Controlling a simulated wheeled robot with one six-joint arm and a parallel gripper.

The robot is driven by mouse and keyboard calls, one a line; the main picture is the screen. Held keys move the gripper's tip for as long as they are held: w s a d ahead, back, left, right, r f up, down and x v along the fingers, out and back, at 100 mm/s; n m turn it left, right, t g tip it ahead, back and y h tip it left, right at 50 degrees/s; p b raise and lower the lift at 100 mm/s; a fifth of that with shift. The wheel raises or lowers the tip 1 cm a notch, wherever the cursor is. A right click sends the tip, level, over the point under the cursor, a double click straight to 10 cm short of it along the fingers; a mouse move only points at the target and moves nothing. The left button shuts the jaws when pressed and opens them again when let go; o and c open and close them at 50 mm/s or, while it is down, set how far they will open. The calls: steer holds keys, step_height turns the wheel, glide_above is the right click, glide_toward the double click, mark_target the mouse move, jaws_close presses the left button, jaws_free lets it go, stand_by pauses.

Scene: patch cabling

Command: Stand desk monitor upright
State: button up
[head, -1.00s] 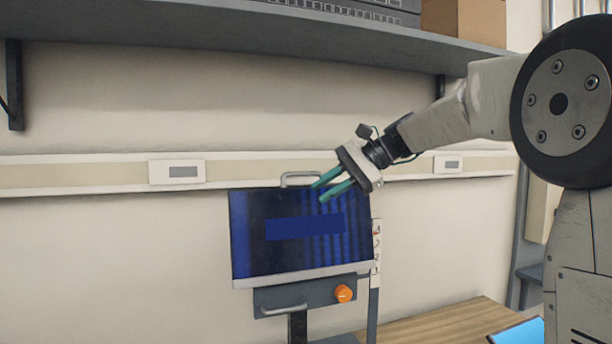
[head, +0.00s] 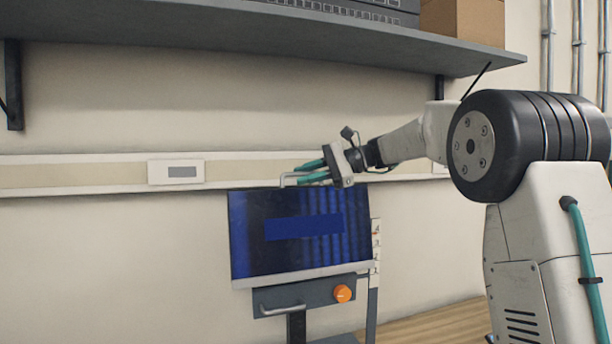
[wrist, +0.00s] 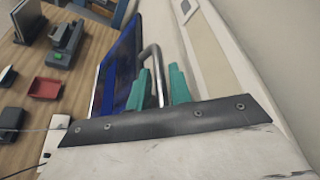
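The desk monitor (head: 300,245) has a dark blue screen and a pale lower bezel, and it stands on a post in front of the wall. A metal handle (head: 288,179) rises from its top edge. My gripper (head: 300,172) is at the handle, reaching in from the right. In the wrist view its two green fingers (wrist: 158,88) are apart, with the handle bar (wrist: 152,58) between them. I see a gap beside the bar, so the fingers do not look closed on it. The monitor (wrist: 118,68) shows edge-on there.
A grey panel with an orange knob (head: 343,293) and a lower handle sits under the screen. A grey shelf (head: 300,30) overhangs above. The wrist view shows a wooden table (wrist: 35,95) with a red tray (wrist: 45,88) and several small devices.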

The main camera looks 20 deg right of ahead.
steer(key=shift+a, duration=0.15)
jaws_close()
steer(key=shift+s+n+t, duration=0.3)
steer(key=shift+s+n, duration=0.2)
steer(key=shift+s, duration=1)
jaws_free()
steer(key=shift+f, duration=0.1)
